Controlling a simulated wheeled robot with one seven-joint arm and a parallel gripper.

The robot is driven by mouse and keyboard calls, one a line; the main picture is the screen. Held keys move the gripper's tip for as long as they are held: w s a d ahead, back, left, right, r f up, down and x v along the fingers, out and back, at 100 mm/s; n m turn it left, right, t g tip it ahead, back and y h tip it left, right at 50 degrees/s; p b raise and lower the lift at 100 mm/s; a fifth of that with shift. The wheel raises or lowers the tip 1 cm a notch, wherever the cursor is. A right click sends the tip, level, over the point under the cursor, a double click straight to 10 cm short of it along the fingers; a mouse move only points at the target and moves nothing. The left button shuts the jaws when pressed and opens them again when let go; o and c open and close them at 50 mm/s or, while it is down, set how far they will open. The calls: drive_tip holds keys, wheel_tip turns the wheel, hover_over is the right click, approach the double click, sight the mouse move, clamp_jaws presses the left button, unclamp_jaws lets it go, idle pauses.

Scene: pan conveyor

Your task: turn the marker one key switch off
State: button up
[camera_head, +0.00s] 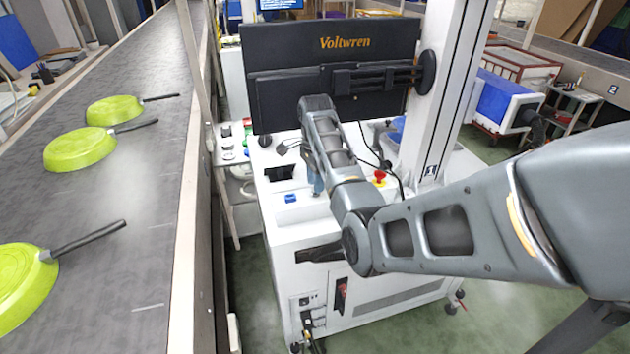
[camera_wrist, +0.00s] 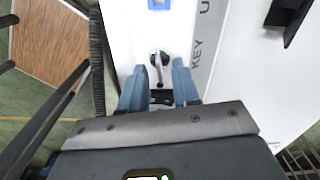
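The key switch (camera_wrist: 158,58) shows in the wrist view as a dark round lock with a silver key in it, on a white panel beside a grey strip lettered "KEY". The key's grip points down the picture, towards my gripper. My gripper (camera_wrist: 159,76) has two blue fingers spread apart, one on each side of the key, with a gap on both sides. The key switch is hidden there behind my arm.
A black monitor (camera_head: 285,50) stands behind. The conveyor (camera_head: 130,200) with green pans (camera_head: 80,149) runs along the left.

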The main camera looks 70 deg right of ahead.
drive_tip(key=shift+f, duration=0.4)
drive_tip(key=shift+c, duration=0.3)
clamp_jaws()
